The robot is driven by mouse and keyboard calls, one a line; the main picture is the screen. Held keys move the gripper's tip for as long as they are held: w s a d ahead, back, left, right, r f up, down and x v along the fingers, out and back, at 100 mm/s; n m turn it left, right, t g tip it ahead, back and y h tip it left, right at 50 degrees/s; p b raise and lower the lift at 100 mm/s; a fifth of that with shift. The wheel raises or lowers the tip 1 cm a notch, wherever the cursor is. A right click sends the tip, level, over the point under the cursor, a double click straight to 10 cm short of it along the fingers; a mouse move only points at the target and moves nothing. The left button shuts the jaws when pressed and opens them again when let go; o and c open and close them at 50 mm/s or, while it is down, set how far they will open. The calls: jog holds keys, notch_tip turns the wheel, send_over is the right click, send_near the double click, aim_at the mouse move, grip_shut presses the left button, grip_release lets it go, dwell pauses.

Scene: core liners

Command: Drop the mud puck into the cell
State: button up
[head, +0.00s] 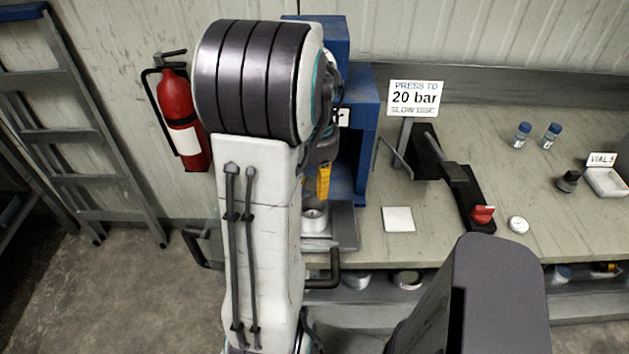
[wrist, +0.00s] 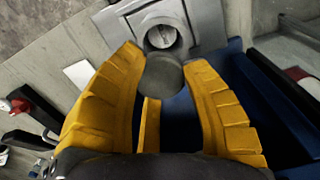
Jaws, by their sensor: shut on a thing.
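The mud puck (wrist: 163,74) is a dark grey disc between the yellow fingertips of my gripper (wrist: 164,80) in the wrist view. The gripper is shut on it. The cell (wrist: 160,36) is a round, open metal cup, just beyond the puck in that view. The puck overlaps the near edge of the cup in the picture. In the head view, my gripper (head: 323,181) hangs above the cell (head: 314,219), with space between them. I cannot make out the puck in the head view. My arm covers part of that area.
The cell stands on a grey metal base (head: 343,228) by a blue press frame (head: 364,130). A white square (head: 398,219) lies on the bench to the right. A black lever device with a red knob (head: 482,214) stands farther right.

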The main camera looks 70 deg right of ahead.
jog(key=shift+w+a+n, duration=0.15)
jog(key=shift+w+n, duration=0.25)
jog(key=shift+n, duration=0.2)
jog(key=shift+s+n, duration=0.25)
jog(key=shift+n, duration=1.35)
jog(key=shift+f, duration=0.15)
jog(key=shift+f+b, duration=2.25)
jog(key=shift+f, duration=0.3)
jog(key=o, duration=1.2)
jog(key=shift+c, duration=0.2)
